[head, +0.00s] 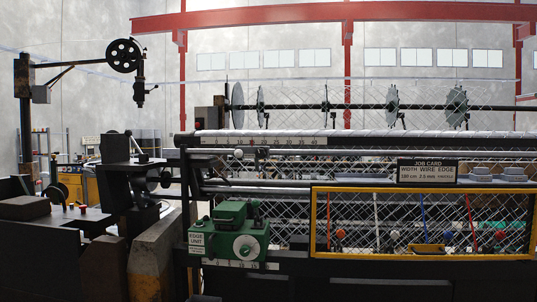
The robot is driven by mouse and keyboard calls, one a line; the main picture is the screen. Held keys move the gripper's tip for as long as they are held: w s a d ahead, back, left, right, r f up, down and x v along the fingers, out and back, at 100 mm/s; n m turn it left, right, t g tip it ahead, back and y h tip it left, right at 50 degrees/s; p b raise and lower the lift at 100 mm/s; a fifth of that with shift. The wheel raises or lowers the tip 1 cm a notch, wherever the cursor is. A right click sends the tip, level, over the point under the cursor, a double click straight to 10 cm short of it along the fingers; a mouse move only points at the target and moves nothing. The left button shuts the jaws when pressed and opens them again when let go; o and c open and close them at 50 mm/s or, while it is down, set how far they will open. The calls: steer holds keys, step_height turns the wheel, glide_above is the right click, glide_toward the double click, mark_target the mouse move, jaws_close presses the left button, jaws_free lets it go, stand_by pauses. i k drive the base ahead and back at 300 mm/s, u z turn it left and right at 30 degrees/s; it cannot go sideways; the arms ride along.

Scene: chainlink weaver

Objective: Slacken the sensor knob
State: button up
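I cannot make out for sure which part is the sensor knob. A green edge unit (226,234) with a label stands on the front of the machine, and a round pale dial or knob (246,247) with a dark centre faces me on it. Small pale knobs (238,153) sit on the rail above, left of the mesh. No sensor label is readable. My gripper is not in view.
A yellow-framed guard (314,222) covers the mesh and coloured levers at right. A job card sign (427,171) hangs above it. A concrete block (155,258) and dark machinery stand at left. A pulley wheel (124,55) is overhead.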

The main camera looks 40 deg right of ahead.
mark_target(260, 153)
steer(key=z, duration=4.65)
steer(key=i, duration=0.05)
steer(key=u, duration=3.75)
